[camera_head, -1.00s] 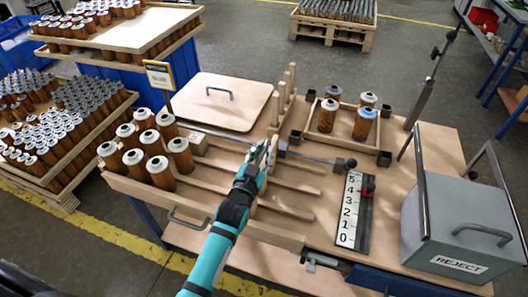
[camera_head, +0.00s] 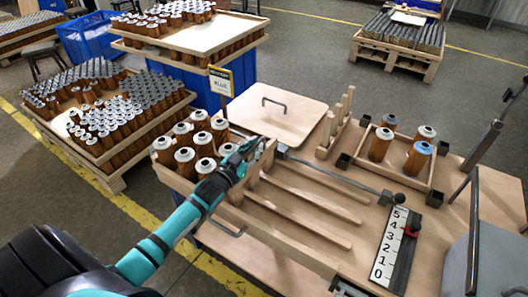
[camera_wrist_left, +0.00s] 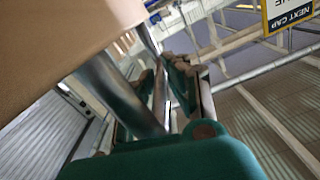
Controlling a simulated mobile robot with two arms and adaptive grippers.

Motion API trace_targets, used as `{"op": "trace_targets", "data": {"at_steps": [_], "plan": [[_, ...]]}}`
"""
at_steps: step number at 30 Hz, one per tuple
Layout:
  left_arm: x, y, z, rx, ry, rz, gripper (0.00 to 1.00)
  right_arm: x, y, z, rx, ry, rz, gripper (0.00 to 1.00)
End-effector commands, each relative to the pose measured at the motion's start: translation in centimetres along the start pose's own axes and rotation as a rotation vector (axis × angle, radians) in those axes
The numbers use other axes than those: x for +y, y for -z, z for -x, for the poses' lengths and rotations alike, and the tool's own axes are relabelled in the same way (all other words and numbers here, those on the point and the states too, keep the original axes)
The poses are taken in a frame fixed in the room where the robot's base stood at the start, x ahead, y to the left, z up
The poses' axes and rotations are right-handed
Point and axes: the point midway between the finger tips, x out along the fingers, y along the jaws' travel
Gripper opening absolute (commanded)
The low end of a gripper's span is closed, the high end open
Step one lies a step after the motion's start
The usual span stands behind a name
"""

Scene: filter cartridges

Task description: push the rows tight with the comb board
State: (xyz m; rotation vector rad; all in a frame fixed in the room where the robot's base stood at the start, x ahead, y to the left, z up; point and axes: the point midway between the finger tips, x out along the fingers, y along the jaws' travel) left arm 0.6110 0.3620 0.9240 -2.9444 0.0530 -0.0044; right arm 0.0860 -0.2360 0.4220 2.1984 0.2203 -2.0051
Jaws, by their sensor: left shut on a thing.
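Several brown filter cartridges with pale caps (camera_head: 204,145) stand upright in rows at the left end of the wooden lane tray (camera_head: 335,262). My left gripper (camera_head: 243,158) is just right of them, over the lanes. It is shut on what looks like the comb board (camera_head: 266,157), whose wooden edge shows beside the fingers. In the left wrist view a tan wooden panel fills the upper left, and a grey metal bar runs beside the green fingers. The gripper hides the board's front face, so I cannot tell whether it touches the cartridges. My right gripper is not in view.
A wooden lid with a handle (camera_head: 276,113) lies behind the lanes. A small tray (camera_head: 393,173) holds several cartridges, beside a numbered scale (camera_head: 392,252). A grey box (camera_head: 494,250) stands at right. The lanes right of the gripper are empty.

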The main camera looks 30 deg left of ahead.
Motion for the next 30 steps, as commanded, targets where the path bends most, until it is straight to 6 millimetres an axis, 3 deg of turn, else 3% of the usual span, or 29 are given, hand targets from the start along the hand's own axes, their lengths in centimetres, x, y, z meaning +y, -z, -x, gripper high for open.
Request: {"op": "trace_targets", "data": {"at_steps": [10, 11, 16, 25, 30], "plan": [[-0.2, 0.1, -0.1, 0.003, 0.0, 0.0, 0.0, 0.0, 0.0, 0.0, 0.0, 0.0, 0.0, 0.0], [-0.2, 0.1, -0.1, 0.003, 0.0, 0.0, 0.14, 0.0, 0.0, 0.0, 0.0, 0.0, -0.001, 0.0], [-0.2, 0.1, 0.0, 0.003, 0.0, 0.0, 0.36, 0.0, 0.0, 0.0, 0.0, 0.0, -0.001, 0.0], [-0.1, -0.1, 0.2, 0.0, 0.0, 0.001, 0.36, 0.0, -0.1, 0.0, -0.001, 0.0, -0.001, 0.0], [-0.1, -0.2, 2.2, -0.002, -0.002, 0.001, 0.36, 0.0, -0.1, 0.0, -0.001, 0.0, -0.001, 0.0]]}}
